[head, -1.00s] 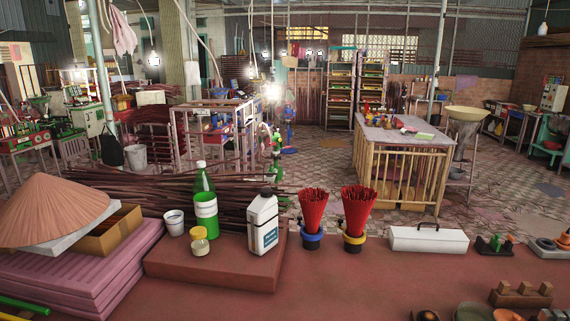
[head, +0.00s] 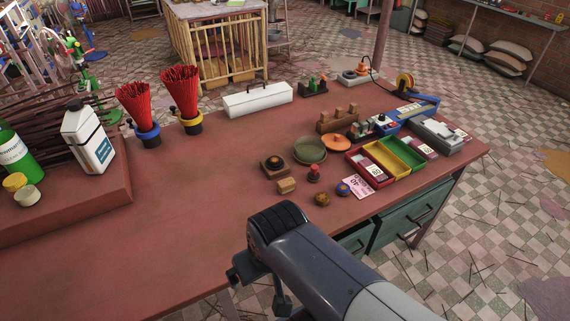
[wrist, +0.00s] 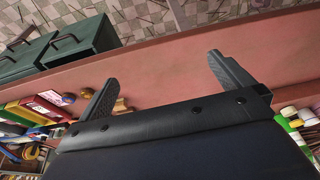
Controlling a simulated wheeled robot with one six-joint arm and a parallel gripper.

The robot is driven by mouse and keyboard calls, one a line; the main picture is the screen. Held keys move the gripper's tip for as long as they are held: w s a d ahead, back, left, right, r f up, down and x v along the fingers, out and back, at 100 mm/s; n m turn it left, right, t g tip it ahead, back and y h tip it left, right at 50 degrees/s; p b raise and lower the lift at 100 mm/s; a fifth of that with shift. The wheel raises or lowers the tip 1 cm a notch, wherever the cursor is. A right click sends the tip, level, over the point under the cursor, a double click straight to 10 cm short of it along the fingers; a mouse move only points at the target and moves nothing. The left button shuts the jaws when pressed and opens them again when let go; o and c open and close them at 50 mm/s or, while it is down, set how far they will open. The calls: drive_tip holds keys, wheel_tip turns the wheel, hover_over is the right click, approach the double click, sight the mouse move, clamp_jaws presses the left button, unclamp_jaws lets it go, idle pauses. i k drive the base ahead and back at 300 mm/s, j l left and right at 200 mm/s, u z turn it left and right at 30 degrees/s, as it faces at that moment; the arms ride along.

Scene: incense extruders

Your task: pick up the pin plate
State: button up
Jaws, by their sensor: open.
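I cannot tell for sure which small part is the pin plate. In the head view, an orange disc (head: 336,143) and a green round dish (head: 309,150) lie side by side on the red-brown bench (head: 210,215). A dark square block with a round top (head: 275,163) is to their left. My gripper (wrist: 165,85) is open and empty, with its two fingers wide apart in the wrist view. It is over the bench's front part, short of these parts. In the head view my arm hides most of it.
A tray of red, yellow and green bins (head: 385,158) stands at the right. A wooden rack (head: 338,120), a white box (head: 258,99) and incense bundles (head: 183,95) stand farther back. Drawers (head: 405,215) are under the front edge. The bench's middle is bare.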

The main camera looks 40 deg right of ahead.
sight(312, 175)
drive_tip(key=l+z, duration=0.2)
drive_tip(key=l, duration=0.2)
drive_tip(key=i+l+z, duration=0.2)
drive_tip(key=l, duration=0.15)
drive_tip(key=l+z, duration=0.15)
drive_tip(key=l, duration=0.2)
drive_tip(key=i+l+z, duration=0.2)
drive_tip(key=l, duration=0.15)
drive_tip(key=k+l, duration=0.05)
drive_tip(key=k, duration=0.05)
